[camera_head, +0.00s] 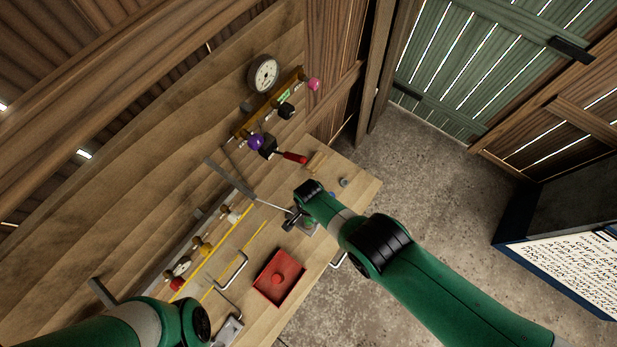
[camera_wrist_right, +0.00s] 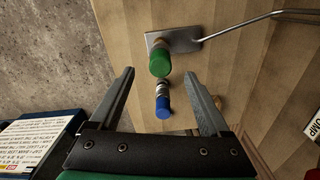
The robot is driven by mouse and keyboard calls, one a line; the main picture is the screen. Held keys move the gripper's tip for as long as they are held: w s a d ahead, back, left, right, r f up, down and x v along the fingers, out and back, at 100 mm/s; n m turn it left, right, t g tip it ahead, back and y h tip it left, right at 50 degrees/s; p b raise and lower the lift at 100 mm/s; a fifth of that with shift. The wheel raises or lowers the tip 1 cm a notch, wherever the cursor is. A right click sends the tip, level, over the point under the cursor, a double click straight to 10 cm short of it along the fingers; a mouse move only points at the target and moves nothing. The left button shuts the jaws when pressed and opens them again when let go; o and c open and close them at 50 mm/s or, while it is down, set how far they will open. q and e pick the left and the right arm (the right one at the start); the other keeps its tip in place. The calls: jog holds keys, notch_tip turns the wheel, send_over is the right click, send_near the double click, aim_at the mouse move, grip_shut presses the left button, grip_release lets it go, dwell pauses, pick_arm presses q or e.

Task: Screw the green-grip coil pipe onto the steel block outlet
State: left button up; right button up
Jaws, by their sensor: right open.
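In the right wrist view, a green grip (camera_wrist_right: 159,64) with a brass collar stands at the edge of a steel block (camera_wrist_right: 185,40). In the head view the green grip (camera_head: 310,223) is partly covered by my right arm. I cannot tell whether it is threaded on or only resting there. A thin steel pipe (camera_wrist_right: 250,22) runs right from the block. My right gripper (camera_wrist_right: 159,74) is open and empty, its fingertips on either side of the green grip's line, apart from it. In the head view the gripper (camera_head: 292,219) is above the bench. Only my left arm shows; its gripper is out of view.
A blue-grip fitting (camera_wrist_right: 163,103) is near the green one. A red tray (camera_head: 265,291) and bent metal handles (camera_head: 232,269) are on the bench. A gauge (camera_head: 264,74) and a brass manifold (camera_head: 250,120) with coloured knobs are on the wall side. Concrete floor lies right.

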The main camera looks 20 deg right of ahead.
jog(key=n, duration=0.7)
jog(key=shift+n, duration=0.4)
jog(key=n, duration=0.7)
jog(key=shift+n, duration=0.3)
jog(key=n, duration=1.3)
jog(key=shift+a+n, duration=0.1)
jog(key=shift+n, duration=0.3)
jog(key=n, duration=0.4)
